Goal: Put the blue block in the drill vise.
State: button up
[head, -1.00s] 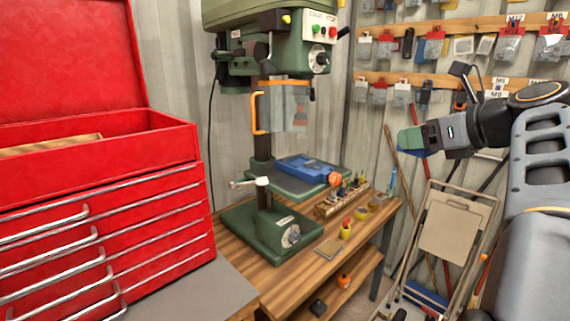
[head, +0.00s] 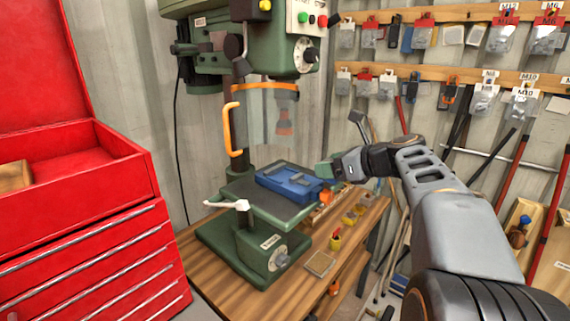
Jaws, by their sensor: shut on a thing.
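The blue drill vise (head: 285,182) lies on the dark green table of the green drill press, with an orange handle (head: 325,196) at its right end. My gripper (head: 325,175), with green fingers, reaches in from the right, at the vise's right end in the picture. It is shut on the blue block (head: 329,183), of which only a small part shows below the fingers. The block and the vise overlap in the picture; I cannot tell whether they touch. The gap between the vise jaws is hard to make out.
A clear guard with an orange handle (head: 232,130) hangs over the drill press table (head: 262,206). A red tool chest (head: 90,220) stands at the left. Small yellow cups (head: 335,242) and a wooden holder are on the bench. Hanging tools line the wall behind.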

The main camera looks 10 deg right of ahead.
jog(key=p, duration=0.2)
send_over(285, 176)
jog(key=shift+s+d+r, duration=0.1)
jog(key=shift+r, duration=0.1)
jog(key=shift+w+f, duration=0.2)
jog(key=shift+f, duration=1.6)
jog(key=shift+f+b, duration=0.4)
jog(key=shift+b, duration=0.05)
jog(key=shift+f, duration=0.2)
